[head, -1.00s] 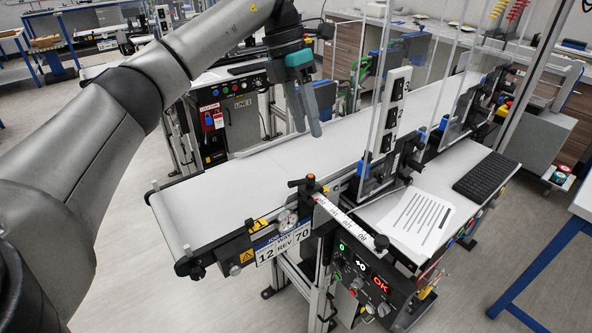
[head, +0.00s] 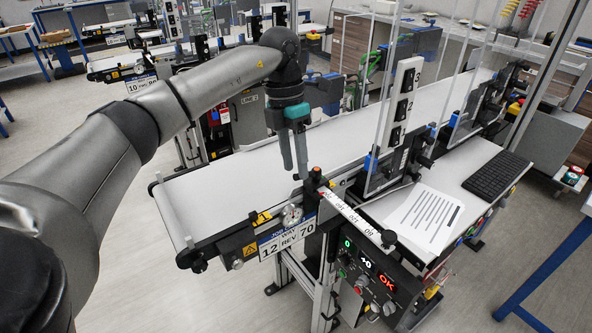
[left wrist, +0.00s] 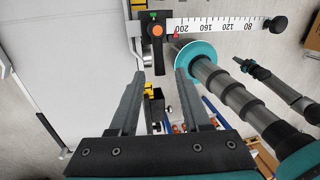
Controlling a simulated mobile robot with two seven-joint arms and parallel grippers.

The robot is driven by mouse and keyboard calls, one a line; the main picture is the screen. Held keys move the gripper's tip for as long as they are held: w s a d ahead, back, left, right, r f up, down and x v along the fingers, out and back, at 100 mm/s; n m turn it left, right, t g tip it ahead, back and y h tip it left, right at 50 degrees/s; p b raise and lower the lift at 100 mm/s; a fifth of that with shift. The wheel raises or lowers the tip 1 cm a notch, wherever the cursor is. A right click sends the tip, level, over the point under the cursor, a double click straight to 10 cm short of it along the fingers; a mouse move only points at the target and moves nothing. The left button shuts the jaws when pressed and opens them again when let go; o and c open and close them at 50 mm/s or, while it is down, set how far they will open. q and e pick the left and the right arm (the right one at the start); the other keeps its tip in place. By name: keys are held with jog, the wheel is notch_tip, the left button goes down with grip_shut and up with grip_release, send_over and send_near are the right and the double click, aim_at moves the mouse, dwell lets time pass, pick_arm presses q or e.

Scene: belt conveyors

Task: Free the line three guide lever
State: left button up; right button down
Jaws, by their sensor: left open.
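The guide lever (head: 316,180) is a short black handle with an orange-topped pivot, at the near side of the belt by the left end of a white scale. In the left wrist view the lever (left wrist: 159,58) points down the picture from its orange knob. My left gripper (head: 297,170) points down just left of the lever in the head view, open and empty. In the left wrist view the open fingertips (left wrist: 159,74) lie either side of the line of the lever's free end; whether they touch it I cannot tell.
The white scale (head: 347,212) runs from the lever to a black knob (head: 388,238). A control panel (head: 368,280) with an OK display sits below. The belt (head: 225,190) is empty.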

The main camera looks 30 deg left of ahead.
pick_arm(q)
jog(key=shift+d+f, duration=0.2)
jog(key=shift+f, duration=0.8)
grip_shut()
